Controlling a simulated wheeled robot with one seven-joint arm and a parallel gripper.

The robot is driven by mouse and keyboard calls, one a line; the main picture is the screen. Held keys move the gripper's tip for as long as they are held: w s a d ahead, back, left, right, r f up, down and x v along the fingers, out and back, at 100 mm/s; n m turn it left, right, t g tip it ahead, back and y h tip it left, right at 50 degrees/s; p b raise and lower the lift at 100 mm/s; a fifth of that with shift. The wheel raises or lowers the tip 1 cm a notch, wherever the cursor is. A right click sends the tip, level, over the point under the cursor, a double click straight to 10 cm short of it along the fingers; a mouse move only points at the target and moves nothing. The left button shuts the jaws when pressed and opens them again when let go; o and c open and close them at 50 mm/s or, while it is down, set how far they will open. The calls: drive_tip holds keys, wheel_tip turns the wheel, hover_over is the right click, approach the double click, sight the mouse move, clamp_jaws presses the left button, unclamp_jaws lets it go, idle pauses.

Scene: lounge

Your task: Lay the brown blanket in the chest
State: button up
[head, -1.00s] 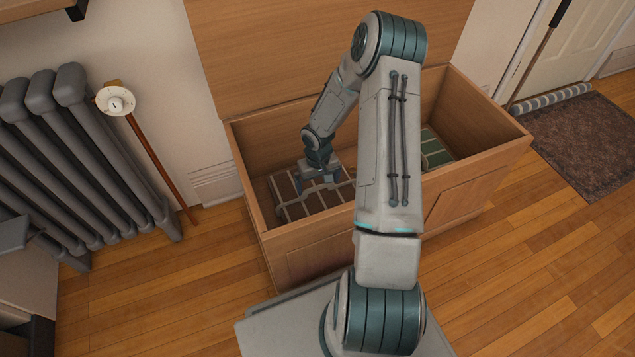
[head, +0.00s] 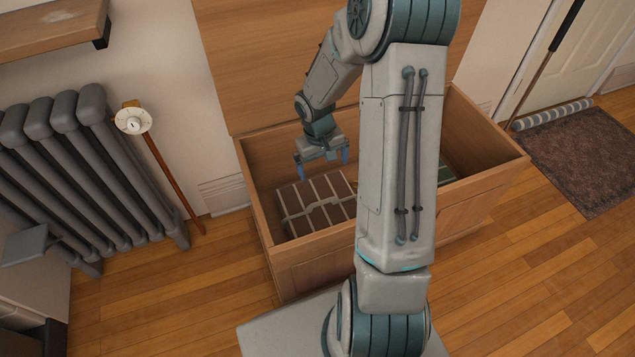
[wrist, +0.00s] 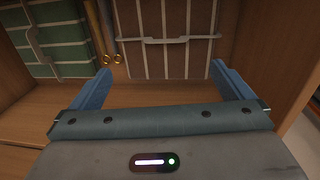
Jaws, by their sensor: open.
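The brown blanket (head: 319,201), folded and crossed by pale stripes, lies on the floor of the open wooden chest (head: 303,247), in its left part. It also shows in the wrist view (wrist: 180,55), flat below and ahead of my fingers. My gripper (head: 322,167) is open and empty above the blanket, inside the chest opening and apart from the blanket. Both blue fingers show in the wrist view (wrist: 163,83) with nothing between them. My arm hides the middle of the chest in the head view.
A green striped folded item (wrist: 62,45) lies in the chest's other part, with two thin rods with gold rings (wrist: 112,58) between. The raised lid (head: 275,60) stands behind. A radiator (head: 85,165) and a cane (head: 168,175) are at left; a brown mat (head: 585,155) lies at right.

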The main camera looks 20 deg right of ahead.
drive_tip(key=s+a+r, duration=0.4)
drive_tip(key=s+r, duration=0.5)
drive_tip(key=s+a+r+t+y, duration=0.1)
drive_tip(key=s+a+r, duration=0.4)
drive_tip(key=s+r, duration=0.3)
drive_tip(key=shift+s+r, duration=0.35)
drive_tip(key=shift+s, duration=0.45)
